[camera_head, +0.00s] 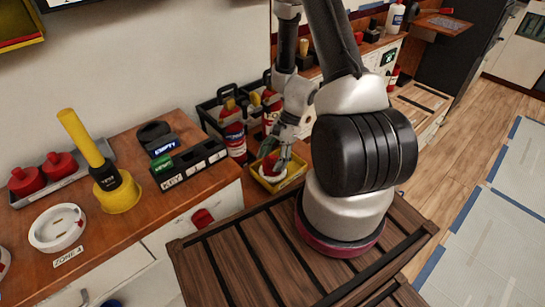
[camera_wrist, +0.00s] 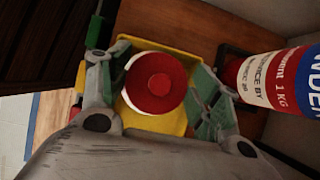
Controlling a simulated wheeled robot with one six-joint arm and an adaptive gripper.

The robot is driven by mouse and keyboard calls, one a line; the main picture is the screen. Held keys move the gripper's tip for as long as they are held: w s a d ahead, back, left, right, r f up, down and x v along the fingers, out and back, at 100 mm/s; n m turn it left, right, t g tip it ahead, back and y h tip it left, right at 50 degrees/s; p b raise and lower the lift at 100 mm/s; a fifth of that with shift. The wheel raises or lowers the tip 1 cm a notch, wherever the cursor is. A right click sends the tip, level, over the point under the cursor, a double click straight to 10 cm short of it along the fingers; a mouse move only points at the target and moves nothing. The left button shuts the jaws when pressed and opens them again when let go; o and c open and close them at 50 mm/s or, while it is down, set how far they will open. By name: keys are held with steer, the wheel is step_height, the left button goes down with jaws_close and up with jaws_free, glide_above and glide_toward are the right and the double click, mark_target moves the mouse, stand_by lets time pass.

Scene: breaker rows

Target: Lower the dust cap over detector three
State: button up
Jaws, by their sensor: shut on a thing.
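A red round dust cap with a small central knob (camera_wrist: 158,84) sits between the fingers of my gripper (camera_wrist: 160,72) in the wrist view. A white rim shows under its left edge, perhaps a detector; I cannot tell whether the cap rests on it or is just above. Both are over a yellow tray (camera_wrist: 152,122). In the head view my gripper (camera_head: 272,163) reaches down into this tray (camera_head: 290,181), with a bit of red and white between its fingers. No label for detector three is readable.
A red extinguisher (camera_head: 234,132) stands close behind the tray; its labelled body (camera_wrist: 280,82) is right of my gripper. A KEY rack (camera_head: 190,172), yellow tester (camera_head: 118,192), white ring-shaped base (camera_head: 57,228) by a ZONE 4 label, and spare red caps (camera_head: 58,165) are left. A wooden crate (camera_head: 225,262) is in front.

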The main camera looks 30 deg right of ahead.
steer(key=shift+f, duration=0.3)
steer(key=o, duration=0.9)
steer(key=shift+w, duration=0.1)
steer(key=shift+d, duration=0.1)
steer(key=shift+w+d+r, duration=0.1)
steer(key=shift+d+r, duration=0.05)
steer(key=shift+r, duration=0.15)
steer(key=v, duration=1.1)
steer(key=shift+r, duration=0.15)
steer(key=shift+s, duration=0.2)
